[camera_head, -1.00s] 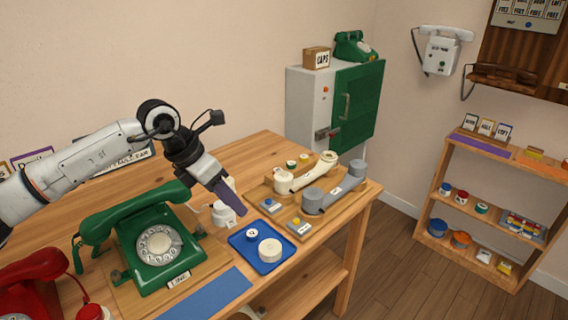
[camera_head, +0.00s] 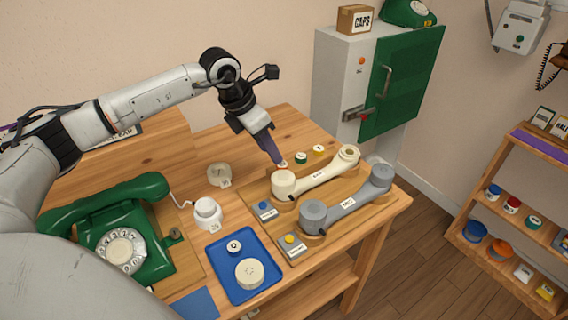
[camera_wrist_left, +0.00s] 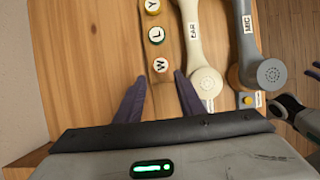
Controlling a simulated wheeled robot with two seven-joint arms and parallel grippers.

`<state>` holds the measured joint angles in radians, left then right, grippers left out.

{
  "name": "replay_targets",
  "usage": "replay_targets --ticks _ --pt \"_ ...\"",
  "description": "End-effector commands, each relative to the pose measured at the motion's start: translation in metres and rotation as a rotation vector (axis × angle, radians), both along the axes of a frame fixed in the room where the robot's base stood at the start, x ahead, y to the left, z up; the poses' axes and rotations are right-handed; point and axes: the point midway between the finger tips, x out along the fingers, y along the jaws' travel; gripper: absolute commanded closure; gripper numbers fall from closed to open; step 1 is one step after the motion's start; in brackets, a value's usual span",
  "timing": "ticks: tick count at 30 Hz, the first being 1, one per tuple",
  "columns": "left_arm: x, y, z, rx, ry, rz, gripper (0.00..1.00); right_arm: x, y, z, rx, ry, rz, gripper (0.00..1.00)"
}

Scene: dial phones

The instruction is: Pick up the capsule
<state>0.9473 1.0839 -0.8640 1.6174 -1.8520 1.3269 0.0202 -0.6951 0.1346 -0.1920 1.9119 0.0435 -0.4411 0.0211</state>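Small round pieces marked W, L and Y stand in a row near the table's back edge; which one is called the capsule is not marked. The white-topped W piece (camera_wrist_left: 160,66) is closest to my left gripper (camera_wrist_left: 159,78), between and just beyond its two purple fingertips in the wrist view. The green L piece (camera_wrist_left: 156,36) and yellow Y piece (camera_wrist_left: 152,7) lie farther along. My left gripper (camera_head: 277,161) is open and empty; it comes down beside the W piece in the head view, partly covering it. I cannot tell its exact height.
A cream handset (camera_head: 318,174) and a grey handset (camera_head: 345,196) lie on a board right of the row. A blue tray (camera_head: 262,293) holds two round pieces in front. A green phone (camera_head: 140,228) stands left. Bare tabletop lies left of the row.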

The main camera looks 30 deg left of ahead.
Motion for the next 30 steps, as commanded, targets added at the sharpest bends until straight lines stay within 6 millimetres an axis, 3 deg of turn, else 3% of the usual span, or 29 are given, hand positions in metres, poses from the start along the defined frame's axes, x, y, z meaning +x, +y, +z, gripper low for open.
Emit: replay_targets --ticks 13,21,27,30 --pt "0.021 -0.013 -0.046 -0.002 0.001 -0.001 0.65 0.007 0.000 0.012 0.002 -0.017 -0.001 0.69" --pt "0.023 -0.013 -0.050 0.000 0.000 0.000 0.65 0.009 -0.001 0.013 0.001 -0.018 -0.001 0.69" --pt "0.023 -0.013 -0.050 0.000 -0.001 0.000 0.93 0.008 -0.001 0.012 0.000 -0.015 -0.002 0.69" --pt "0.023 -0.013 -0.049 0.000 -0.001 0.000 0.93 0.007 -0.001 0.011 -0.001 -0.013 -0.002 0.69"
